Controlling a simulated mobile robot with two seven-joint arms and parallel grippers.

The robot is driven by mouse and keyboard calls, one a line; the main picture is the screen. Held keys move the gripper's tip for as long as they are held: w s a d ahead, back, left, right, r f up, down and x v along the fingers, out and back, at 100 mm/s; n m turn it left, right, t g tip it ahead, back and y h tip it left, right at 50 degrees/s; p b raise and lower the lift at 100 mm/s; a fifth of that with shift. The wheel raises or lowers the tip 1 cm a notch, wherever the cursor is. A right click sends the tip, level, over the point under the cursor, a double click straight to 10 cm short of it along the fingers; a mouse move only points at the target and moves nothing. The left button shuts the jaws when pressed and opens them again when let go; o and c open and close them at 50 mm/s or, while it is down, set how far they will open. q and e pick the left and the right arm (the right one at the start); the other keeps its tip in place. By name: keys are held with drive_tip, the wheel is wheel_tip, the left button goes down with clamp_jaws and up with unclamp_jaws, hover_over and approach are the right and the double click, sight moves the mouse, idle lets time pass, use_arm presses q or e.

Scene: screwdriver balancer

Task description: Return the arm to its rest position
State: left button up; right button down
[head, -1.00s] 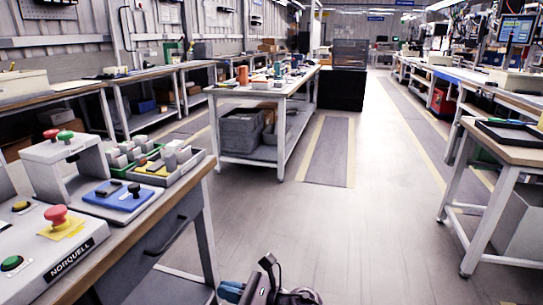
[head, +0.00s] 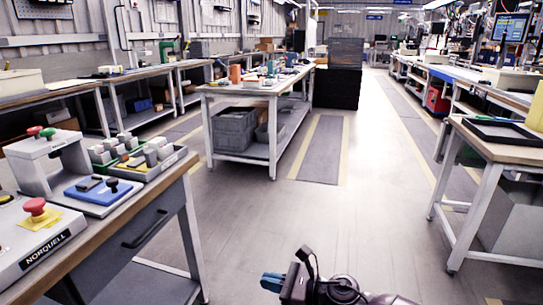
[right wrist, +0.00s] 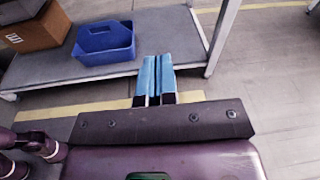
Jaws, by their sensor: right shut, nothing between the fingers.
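My right gripper (head: 272,283) shows low in the middle of the head view, with blue fingers pointing left and a dark body. It is over open floor, clear of the benches. In the right wrist view its two blue fingers (right wrist: 156,78) lie close side by side, shut with nothing between them. My left gripper is not in the head view.
A table (head: 505,150) stands at right. The middle floor is clear. The wrist view shows a blue tote (right wrist: 103,42) on a low shelf (right wrist: 160,22).

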drive_tip(key=s+d+f+m+t+h, duration=0.2)
drive_tip(key=s+d+f+m+h, duration=0.1)
drive_tip(key=s+d+m, duration=0.65)
drive_tip(key=s+d+f+m+t+h, duration=0.2)
drive_tip(key=s+d+f+m+h, duration=0.3)
drive_tip(key=s+m, duration=0.7)
drive_tip(key=s+d+f+m+t+h, duration=0.1)
drive_tip(key=s+d+m+t+h, duration=0.15)
drive_tip(key=s+d+m, duration=0.8)
drive_tip(key=s+d+r+m+g+h, duration=0.1)
drive_tip(key=s+d+r+m, duration=0.1)
drive_tip(key=s+m, duration=0.35)
drive_tip(key=s+d+r+m+g+h, duration=0.2)
drive_tip(key=s+m, duration=0.3)
drive_tip(key=s, duration=0.1)
use_arm(q)
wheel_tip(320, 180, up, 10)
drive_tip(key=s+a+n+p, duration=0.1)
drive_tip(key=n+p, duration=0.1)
drive_tip(key=p, duration=1.5)
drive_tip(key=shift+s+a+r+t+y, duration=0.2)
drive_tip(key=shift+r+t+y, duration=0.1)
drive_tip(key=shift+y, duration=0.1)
use_arm(e)
wheel_tip(320, 180, up, 10)
drive_tip(key=a+m+t+h, duration=0.1)
drive_tip(key=m+t+h, duration=0.1)
drive_tip(key=m, duration=0.5)
drive_tip(key=shift+a, duration=0.25)
